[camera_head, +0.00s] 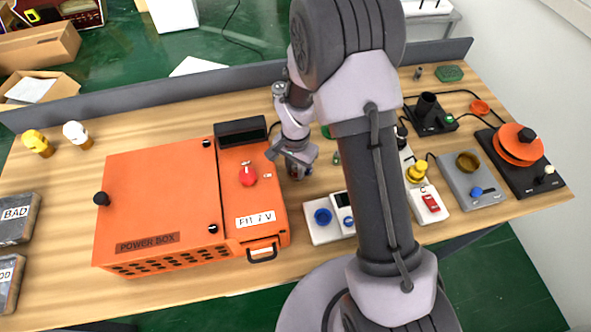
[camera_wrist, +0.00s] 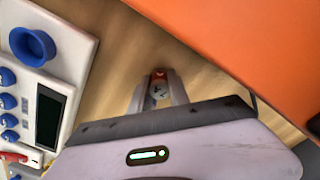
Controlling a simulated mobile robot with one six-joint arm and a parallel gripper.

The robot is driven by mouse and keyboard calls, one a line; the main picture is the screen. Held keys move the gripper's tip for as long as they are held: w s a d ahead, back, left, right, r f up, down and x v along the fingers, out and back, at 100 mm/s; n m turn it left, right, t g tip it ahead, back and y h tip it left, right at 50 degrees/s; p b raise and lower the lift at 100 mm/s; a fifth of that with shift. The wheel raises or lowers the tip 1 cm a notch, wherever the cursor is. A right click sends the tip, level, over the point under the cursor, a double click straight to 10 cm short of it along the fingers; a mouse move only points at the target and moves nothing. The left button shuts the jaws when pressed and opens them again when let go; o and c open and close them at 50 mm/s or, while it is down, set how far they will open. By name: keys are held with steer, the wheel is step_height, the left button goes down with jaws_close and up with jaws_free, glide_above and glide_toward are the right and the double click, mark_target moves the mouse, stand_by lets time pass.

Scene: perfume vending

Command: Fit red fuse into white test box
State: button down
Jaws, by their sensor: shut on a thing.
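My gripper (camera_head: 297,174) is low over the wooden table, between the orange power box and the white test box. In the wrist view its fingers (camera_wrist: 159,92) are shut on a small piece with a red end and a pale, marked face, which looks like the red fuse (camera_wrist: 160,75). The fuse is barely visible in the head view. The white test box (camera_head: 322,234) is partly hidden behind my arm. In the wrist view, the white test box (camera_wrist: 75,50) shows at the left with a round blue socket (camera_wrist: 33,45), blue buttons and a dark display. The fuse is apart from it.
The orange power box (camera_head: 165,195), labelled "FIT 7 V", stands close left of my gripper. It fills the upper right of the wrist view (camera_wrist: 250,40). Several devices with cables, including a grey box (camera_head: 470,180), crowd the right side.

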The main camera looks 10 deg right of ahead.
steer(key=shift+r, duration=0.1)
steer(key=c, duration=1.2)
jaws_free()
steer(key=shift+c, duration=0.2)
